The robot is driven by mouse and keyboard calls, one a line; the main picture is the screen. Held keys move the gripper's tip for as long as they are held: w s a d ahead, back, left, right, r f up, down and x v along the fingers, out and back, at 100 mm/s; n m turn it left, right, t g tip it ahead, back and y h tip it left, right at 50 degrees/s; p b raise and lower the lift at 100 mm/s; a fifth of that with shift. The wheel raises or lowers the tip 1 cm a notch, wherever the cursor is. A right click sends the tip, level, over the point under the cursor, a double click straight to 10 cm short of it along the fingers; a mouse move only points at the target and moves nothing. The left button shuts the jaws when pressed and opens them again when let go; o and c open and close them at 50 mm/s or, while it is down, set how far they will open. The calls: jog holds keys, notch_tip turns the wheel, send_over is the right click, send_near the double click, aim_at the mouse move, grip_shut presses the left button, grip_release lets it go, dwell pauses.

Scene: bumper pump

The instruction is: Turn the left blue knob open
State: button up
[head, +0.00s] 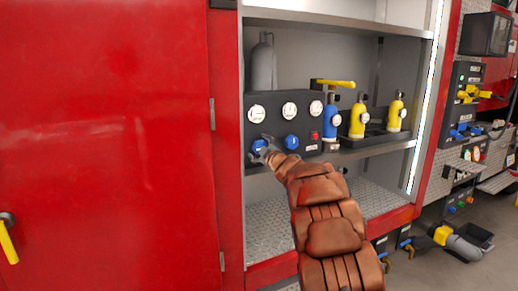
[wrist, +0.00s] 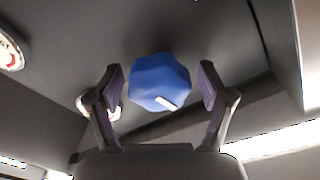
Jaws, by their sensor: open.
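The left blue knob (head: 259,146) sits low on the dark panel in the compartment, partly covered by my gripper in the head view. In the wrist view the blue knob (wrist: 160,83) is faceted, with a short white mark at its lower right edge. My gripper (wrist: 161,85) is open, with one finger on each side of the knob. Small gaps show between the fingers and the knob. In the head view my gripper (head: 264,148) is at the panel, coming from the lower right. A second blue knob (head: 291,141) is to the right.
Several white gauges (head: 289,109) are above the knobs. A red knob (head: 314,135), a blue bottle (head: 330,121) and yellow bottles (head: 357,120) stand to the right. A yellow lever (head: 335,83) juts out above. A red door (head: 110,150) borders the compartment on the left.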

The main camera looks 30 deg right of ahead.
jog(key=s, duration=1.2)
jog(key=shift+a+f, duration=0.45)
jog(key=shift+a, duration=0.1)
dwell(0.6)
